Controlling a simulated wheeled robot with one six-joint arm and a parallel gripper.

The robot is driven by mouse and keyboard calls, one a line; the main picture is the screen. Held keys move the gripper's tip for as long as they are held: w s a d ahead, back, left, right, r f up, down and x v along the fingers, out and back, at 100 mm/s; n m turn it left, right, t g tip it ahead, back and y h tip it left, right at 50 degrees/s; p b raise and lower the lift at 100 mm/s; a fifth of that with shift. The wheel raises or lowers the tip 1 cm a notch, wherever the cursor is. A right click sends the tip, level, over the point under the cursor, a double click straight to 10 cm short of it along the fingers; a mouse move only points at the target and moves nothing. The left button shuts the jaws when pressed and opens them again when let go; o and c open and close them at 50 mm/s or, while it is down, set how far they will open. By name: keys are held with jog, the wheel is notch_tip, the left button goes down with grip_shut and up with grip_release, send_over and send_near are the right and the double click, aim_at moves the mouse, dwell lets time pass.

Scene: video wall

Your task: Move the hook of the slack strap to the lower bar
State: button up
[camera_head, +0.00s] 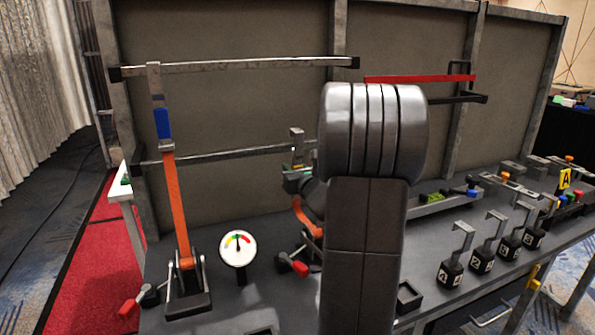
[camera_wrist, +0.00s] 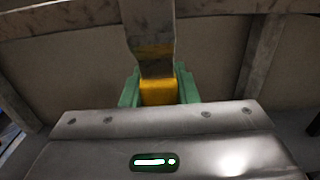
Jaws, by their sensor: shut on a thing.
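My gripper (camera_wrist: 160,93) has green fingers shut around the yellow part (camera_wrist: 158,92) of a grey metal hook (camera_wrist: 150,30). In the head view, the hook (camera_head: 297,138) stands upright at the lower bar (camera_head: 225,154), its top slightly above bar height. I cannot tell whether it rests on the bar. Its orange strap (camera_head: 306,217) curves loosely below to a ratchet with a red handle (camera_head: 293,265). My arm hides part of this. The other orange strap (camera_head: 175,205), with a blue part, runs straight up to a hook (camera_head: 154,78) on the upper bar (camera_head: 240,65).
A round gauge (camera_head: 238,249) stands between the straps on the grey bench. A red bar (camera_head: 420,78) and a dark bracket (camera_head: 458,98) are on the panel at right. Several labelled hooked blocks (camera_head: 483,260) line the bench's right front.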

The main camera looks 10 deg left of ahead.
jog(key=shift+w+a+f+b, duration=0.2)
jog(key=shift+w+f+b, duration=0.05)
jog(key=shift+f+b, duration=0.4)
jog(key=shift+w+a+f+b, duration=0.15)
jog(key=shift+w+f+b, duration=0.1)
jog(key=shift+f+b, duration=0.4)
jog(key=o, duration=1)
jog(key=shift+s, duration=0.15)
jog(key=v, duration=1.3)
jog(key=shift+s+d, duration=0.2)
jog(key=shift+d, duration=0.05)
